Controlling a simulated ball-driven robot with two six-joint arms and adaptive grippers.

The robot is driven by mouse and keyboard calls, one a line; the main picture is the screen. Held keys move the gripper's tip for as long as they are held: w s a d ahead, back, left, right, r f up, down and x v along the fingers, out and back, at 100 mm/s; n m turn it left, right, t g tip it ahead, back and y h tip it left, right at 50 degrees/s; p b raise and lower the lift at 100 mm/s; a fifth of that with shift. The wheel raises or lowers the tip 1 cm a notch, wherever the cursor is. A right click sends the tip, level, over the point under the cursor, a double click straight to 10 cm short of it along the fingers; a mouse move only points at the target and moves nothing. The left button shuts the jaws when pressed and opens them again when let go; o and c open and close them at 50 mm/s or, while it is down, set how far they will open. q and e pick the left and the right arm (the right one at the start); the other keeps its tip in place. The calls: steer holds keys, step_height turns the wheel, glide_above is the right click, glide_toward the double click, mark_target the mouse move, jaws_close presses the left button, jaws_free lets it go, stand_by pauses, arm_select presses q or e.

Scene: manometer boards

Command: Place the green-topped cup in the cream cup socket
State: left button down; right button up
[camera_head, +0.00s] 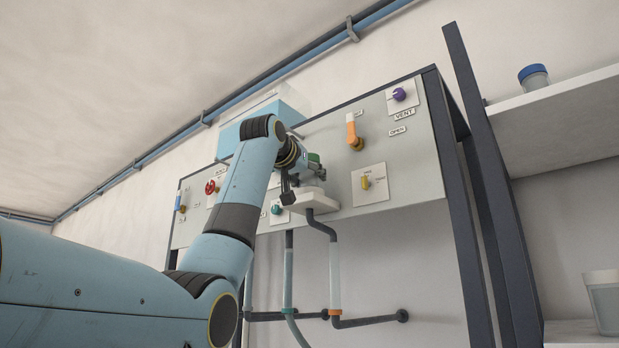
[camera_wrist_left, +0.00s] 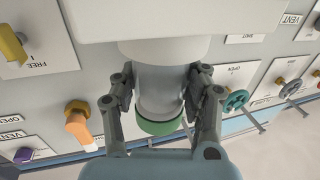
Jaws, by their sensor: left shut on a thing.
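The green-topped cup (camera_wrist_left: 158,90) is a clear grey cylinder with a green end (camera_wrist_left: 160,126); its green top also shows small in the head view (camera_head: 314,158). My left gripper (camera_wrist_left: 162,82) is shut on the cup's sides, one finger on each side; it also shows in the head view (camera_head: 300,184). The cream cup socket (camera_head: 315,200) juts from the board with a dark pipe beneath. In the wrist view the cream block (camera_wrist_left: 180,22) and its round collar meet the cup's far end. I cannot tell how deep the cup sits in it. My right gripper is out of view.
The grey board (camera_head: 420,150) carries an orange handle (camera_head: 351,130), a purple knob (camera_head: 399,94), a yellow valve (camera_head: 365,183) and a teal knob (camera_head: 277,208). Pipes hang below. At right, dark posts and a shelf (camera_head: 560,115) hold a blue-lidded jar (camera_head: 533,78).

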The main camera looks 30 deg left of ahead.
arm_select(q)
steer(key=c, duration=1)
jaws_free()
steer(key=shift+w+a+f, duration=0.1)
steer(key=shift+w+f, duration=0.05)
steer(key=shift+f, duration=0.2)
steer(key=o, duration=0.4)
steer(key=shift+w+f, duration=0.1)
steer(key=shift+w, duration=0.3)
steer(key=shift+c, duration=0.2)
steer(key=shift+s, duration=0.6)
steer(key=s+d+b, duration=0.2)
steer(key=s+b, duration=0.2)
steer(key=s, duration=0.7)
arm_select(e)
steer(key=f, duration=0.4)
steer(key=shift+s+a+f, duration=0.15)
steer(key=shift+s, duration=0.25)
arm_select(q)
steer(key=shift+d, duration=0.1)
